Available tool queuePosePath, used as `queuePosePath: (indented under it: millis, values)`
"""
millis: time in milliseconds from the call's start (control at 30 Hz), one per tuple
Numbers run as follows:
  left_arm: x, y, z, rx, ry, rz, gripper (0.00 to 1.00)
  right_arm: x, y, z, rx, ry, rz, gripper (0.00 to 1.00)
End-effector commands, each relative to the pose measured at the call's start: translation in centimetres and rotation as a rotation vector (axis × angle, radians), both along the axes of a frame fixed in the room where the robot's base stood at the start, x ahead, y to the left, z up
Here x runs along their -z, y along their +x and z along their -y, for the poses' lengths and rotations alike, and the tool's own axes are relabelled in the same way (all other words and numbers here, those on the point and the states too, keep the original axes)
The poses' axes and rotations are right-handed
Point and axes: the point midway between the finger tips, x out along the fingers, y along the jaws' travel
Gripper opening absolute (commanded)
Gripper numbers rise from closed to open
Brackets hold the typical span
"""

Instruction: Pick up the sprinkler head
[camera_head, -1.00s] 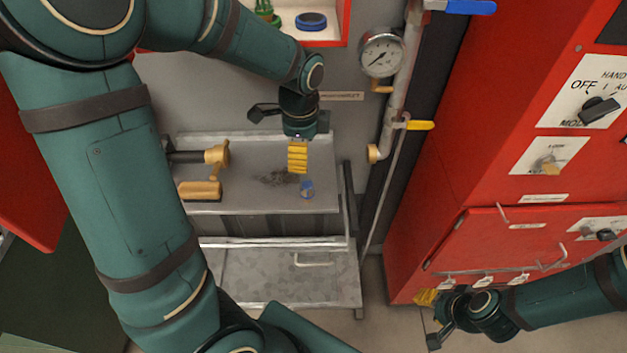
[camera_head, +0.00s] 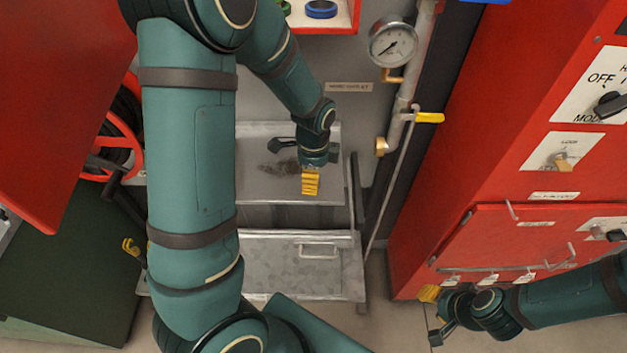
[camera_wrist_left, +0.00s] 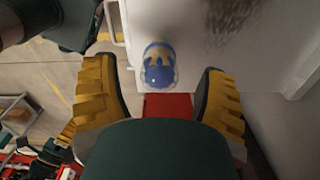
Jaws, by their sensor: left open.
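The sprinkler head (camera_wrist_left: 158,64), blue with brass-coloured parts, rests on the grey metal shelf (camera_wrist_left: 205,62) in the left wrist view, close to the shelf edge. It is between and slightly beyond the yellow fingertips, touching neither. In the head view it is hidden behind my left gripper (camera_head: 310,182), whose yellow fingers are over the shelf (camera_head: 260,188). In the left wrist view the left gripper (camera_wrist_left: 156,92) is open and empty. My right gripper (camera_head: 430,293) is at the lower right by the red cabinet; its jaw gap cannot be made out.
A pressure gauge (camera_head: 392,42) and pipe with a yellow valve handle (camera_head: 429,118) rise right of the shelf. The red cabinet (camera_head: 480,165) fills the right side. A red shelf box (camera_head: 352,15) hangs above. A dark smudge (camera_head: 280,167) marks the shelf.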

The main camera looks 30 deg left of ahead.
Motion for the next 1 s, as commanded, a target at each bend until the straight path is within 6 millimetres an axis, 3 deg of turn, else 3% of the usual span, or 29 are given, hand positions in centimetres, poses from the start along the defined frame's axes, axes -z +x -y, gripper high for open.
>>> queuePosePath:
  millis: [133,400,600,633,1000]
  values:
    - [1.49,-0.07,-0.06,0.000,0.001,-0.001,0.73,0.18,0.00,0.00,0.000,0.000,0.000,0.41]
    - [1.62,-0.04,-0.06,-0.001,0.000,0.000,0.74,0.17,0.00,-0.01,0.000,0.000,0.000,0.41]
    - [1.61,-0.04,-0.06,-0.001,0.000,0.000,0.04,0.17,0.00,-0.01,0.000,0.000,0.000,0.41]
    - [1.61,-0.04,-0.06,-0.001,0.000,0.000,0.00,0.17,0.00,-0.01,0.000,0.000,0.000,0.41]
    - [1.42,-0.05,-0.08,-0.001,0.000,0.000,0.00,0.15,-0.01,-0.01,0.000,0.000,0.000,0.41]
